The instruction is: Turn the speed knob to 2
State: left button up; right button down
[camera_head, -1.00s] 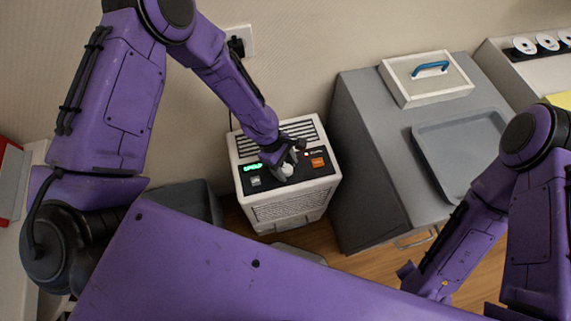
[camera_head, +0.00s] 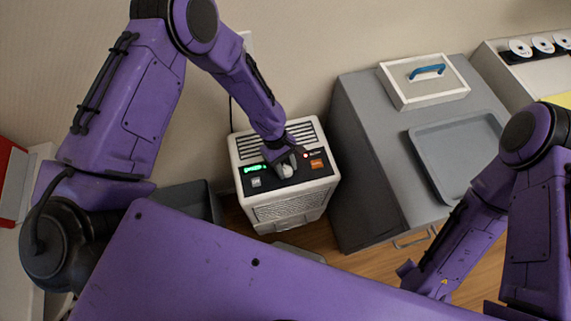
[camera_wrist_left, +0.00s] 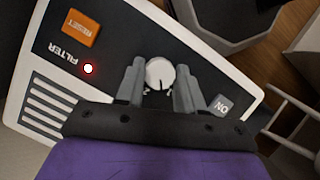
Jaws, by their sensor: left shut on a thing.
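The white machine (camera_head: 292,213) stands on the floor against the wall, with a dark sloped control panel on top. My left gripper (camera_head: 286,168) is over the middle of the panel. In the left wrist view its two grey fingers (camera_wrist_left: 159,82) are shut on the round white speed knob (camera_wrist_left: 160,72), one finger on each side. The knob is partly hidden in the head view. My right gripper (camera_head: 422,281) is low at the right, away from the machine; its jaws are unclear.
The panel has an orange RESET button (camera_wrist_left: 81,28), a red lit FILTER lamp (camera_wrist_left: 88,69), a grey ON button (camera_wrist_left: 220,104) and a green lit display (camera_head: 254,168). A grey cabinet (camera_head: 362,165) stands close on the right, bearing a tray (camera_head: 421,143) and a white box (camera_head: 404,91).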

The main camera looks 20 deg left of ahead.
pick_arm(q)
jog(key=m, duration=0.1)
jog(key=m+y, duration=0.1)
jog(key=m, duration=0.1)
jog(key=shift+w+m+g, duration=0.2)
jog(key=shift+m+g, duration=0.1)
jog(key=shift+g, duration=0.1)
jog(key=shift+d+m+g+y, duration=0.1)
jog(key=shift+m+g+y, duration=0.4)
jog(key=shift+m, duration=1.3)
jog(key=o, duration=1)
jog(key=v, duration=1)
jog(key=shift+d+r+b, duration=0.15)
jog(key=shift+r+b, duration=0.15)
jog(key=shift+b, duration=0.05)
